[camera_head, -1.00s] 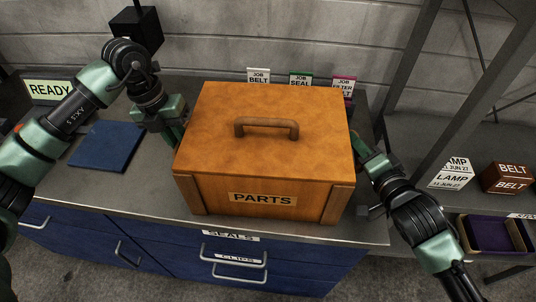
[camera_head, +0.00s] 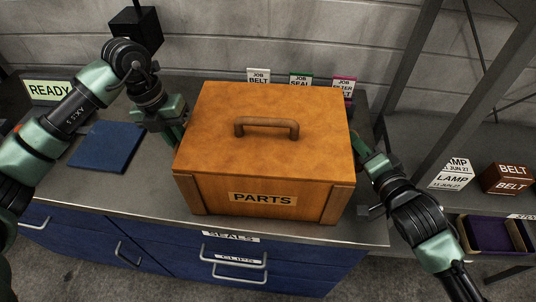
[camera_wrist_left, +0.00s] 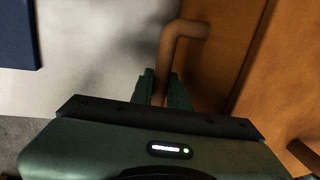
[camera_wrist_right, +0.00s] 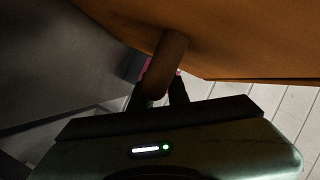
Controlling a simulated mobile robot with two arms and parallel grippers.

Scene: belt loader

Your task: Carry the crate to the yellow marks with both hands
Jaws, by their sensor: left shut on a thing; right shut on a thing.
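The crate (camera_head: 262,158) is a closed orange-brown wooden box labelled PARTS, with a brown handle on its lid. It is upright over the grey worktop; I cannot tell whether it touches it. My left gripper (camera_head: 184,129) is at the crate's left side. In the left wrist view its fingers (camera_wrist_left: 166,88) are shut around a brown side handle (camera_wrist_left: 182,32). My right gripper (camera_head: 358,150) is at the right side. In the right wrist view its fingers (camera_wrist_right: 158,92) are shut on the other side handle (camera_wrist_right: 168,62). No yellow marks show in these frames.
A dark blue mat (camera_head: 106,147) and a READY sign (camera_head: 49,90) are at the left. Several job cards (camera_head: 300,82) stand behind the crate. A shelf at the right holds a LAMP box (camera_head: 450,174), a brown BELT box (camera_head: 508,178) and a purple-lined tray (camera_head: 492,234).

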